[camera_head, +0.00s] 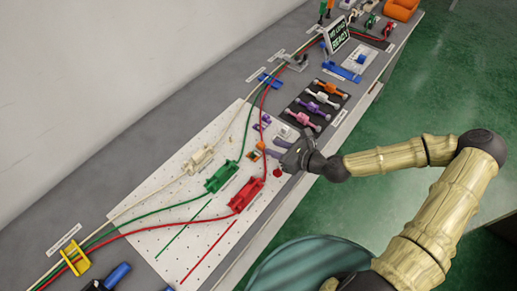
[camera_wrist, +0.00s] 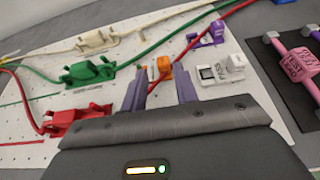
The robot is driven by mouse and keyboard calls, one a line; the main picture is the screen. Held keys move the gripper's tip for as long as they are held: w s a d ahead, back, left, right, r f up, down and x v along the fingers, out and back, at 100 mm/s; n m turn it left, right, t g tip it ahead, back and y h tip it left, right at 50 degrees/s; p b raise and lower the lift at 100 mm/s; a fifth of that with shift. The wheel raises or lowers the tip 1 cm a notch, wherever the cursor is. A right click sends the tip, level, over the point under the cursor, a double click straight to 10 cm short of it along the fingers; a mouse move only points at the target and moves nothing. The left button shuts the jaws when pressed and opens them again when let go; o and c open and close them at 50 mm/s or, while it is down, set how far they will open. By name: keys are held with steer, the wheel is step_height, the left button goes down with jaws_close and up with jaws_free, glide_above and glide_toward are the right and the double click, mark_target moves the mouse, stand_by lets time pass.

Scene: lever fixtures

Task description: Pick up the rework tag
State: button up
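My gripper (camera_head: 271,148) reaches low over the white perforated board from its right side; it also shows in the wrist view (camera_wrist: 161,82). Its two fingers are apart with nothing held between them. A small orange-and-white piece (camera_head: 255,151) lies just beyond the fingertips, and in the wrist view (camera_wrist: 163,76) it shows between them. I cannot read a rework label on it. A pink tag with dark lettering (camera_wrist: 298,65) lies on a black mat to the right. Orange, white, purple and pink pieces (camera_head: 309,106) lie in a row on that mat.
White (camera_head: 199,159), green (camera_head: 222,177) and red (camera_head: 246,195) cable fixtures stand left of my gripper, with cables running along the board (camera_head: 130,225). A purple clip (camera_wrist: 209,34) and a light grey block (camera_wrist: 222,68) sit close by. The bench front edge is near my arm.

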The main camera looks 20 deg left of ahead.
mark_target(262, 144)
steer(key=x, duration=0.3)
steer(key=shift+a+f, duration=0.1)
steer(key=shift+a, duration=0.15)
steer(key=shift+w+a+f, duration=0.1)
steer(key=x, duration=0.2)
steer(key=p+x, duration=0.1)
steer(key=x, duration=0.2)
steer(key=shift+w+f, duration=0.15)
steer(key=shift+f, duration=0.3)
jaws_close()
